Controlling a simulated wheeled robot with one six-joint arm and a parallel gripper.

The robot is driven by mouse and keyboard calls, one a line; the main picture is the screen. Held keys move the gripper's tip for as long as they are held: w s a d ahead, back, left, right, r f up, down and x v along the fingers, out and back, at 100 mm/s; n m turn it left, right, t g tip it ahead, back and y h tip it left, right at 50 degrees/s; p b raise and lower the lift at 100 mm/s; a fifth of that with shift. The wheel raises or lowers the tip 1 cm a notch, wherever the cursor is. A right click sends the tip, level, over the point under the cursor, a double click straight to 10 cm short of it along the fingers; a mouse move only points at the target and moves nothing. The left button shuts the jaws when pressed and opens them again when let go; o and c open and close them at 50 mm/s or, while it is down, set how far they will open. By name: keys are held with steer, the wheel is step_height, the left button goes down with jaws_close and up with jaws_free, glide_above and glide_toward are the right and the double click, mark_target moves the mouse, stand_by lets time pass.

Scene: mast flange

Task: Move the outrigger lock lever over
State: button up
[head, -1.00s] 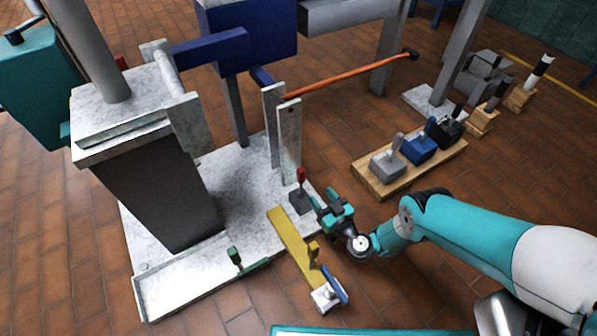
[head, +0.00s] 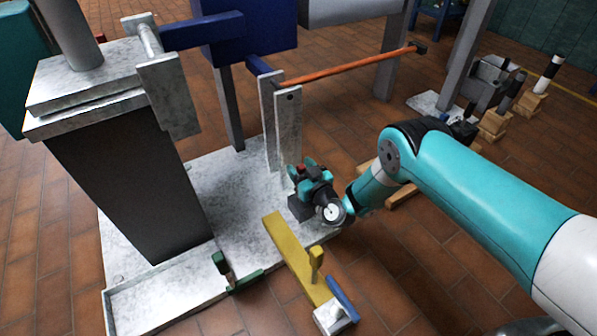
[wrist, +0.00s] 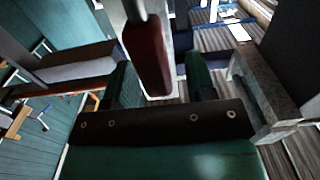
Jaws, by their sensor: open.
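A lever with a red handle (head: 300,168) stands on a dark block (head: 298,208) on the pale metal base plate. It appears to be the lock lever. My gripper (head: 306,172) is at the handle and partly covers it in the head view. In the wrist view the red handle (wrist: 150,55) stands between the two open green fingers of my gripper (wrist: 162,82), with visible gaps at the sides. Whether a finger touches it is unclear. A yellow beam (head: 288,250) lies just in front of the dark block and reaches past the plate's edge.
Two upright plates (head: 282,125) rise just behind the lever. An orange bar (head: 350,66) runs from them to the right. A green lever (head: 222,265) is at the plate's front edge. A large dark-sided column (head: 130,190) stands at left. The base plate (head: 235,195) has bare room.

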steer(key=shift+b+x, duration=0.4)
steer(key=shift+x, duration=0.45)
steer(key=shift+r, duration=0.1)
jaws_close()
steer(key=shift+d, duration=0.15)
